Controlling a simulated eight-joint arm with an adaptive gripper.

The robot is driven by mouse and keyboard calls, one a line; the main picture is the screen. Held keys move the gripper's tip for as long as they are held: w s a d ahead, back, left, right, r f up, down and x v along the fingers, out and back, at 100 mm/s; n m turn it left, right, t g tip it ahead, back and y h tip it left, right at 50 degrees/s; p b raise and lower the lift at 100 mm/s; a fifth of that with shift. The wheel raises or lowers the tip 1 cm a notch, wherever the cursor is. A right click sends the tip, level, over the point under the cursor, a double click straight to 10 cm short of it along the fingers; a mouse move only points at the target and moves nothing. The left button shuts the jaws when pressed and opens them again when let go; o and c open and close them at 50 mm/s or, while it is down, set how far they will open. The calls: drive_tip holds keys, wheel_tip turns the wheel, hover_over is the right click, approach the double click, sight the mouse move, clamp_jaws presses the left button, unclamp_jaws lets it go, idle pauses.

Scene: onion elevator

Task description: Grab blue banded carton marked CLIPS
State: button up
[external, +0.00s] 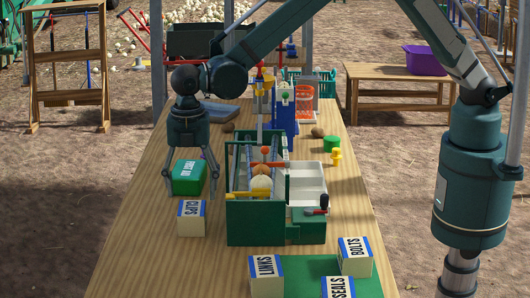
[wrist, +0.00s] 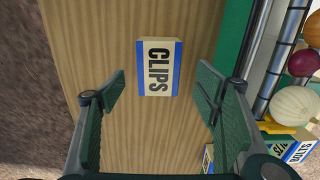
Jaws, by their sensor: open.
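The exact height of the fingertips above the table is hard to tell.
A green slatted machine (external: 255,222) stands right of the CLIPS carton. Cartons marked LINKS (external: 266,272), BOLTS (external: 355,256) and SEALS (external: 338,288) are at the front right. The table's left edge is close to my gripper; the front left of the table is clear.

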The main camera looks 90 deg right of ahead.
sight(192, 208)
drive_tip(key=shift+f, duration=1.25)
drive_tip(key=shift+w+a+f, duration=0.1)
drive_tip(key=shift+f, duration=2.5)
drive_tip(key=c, duration=1.1)
drive_tip(key=shift+r, duration=5)
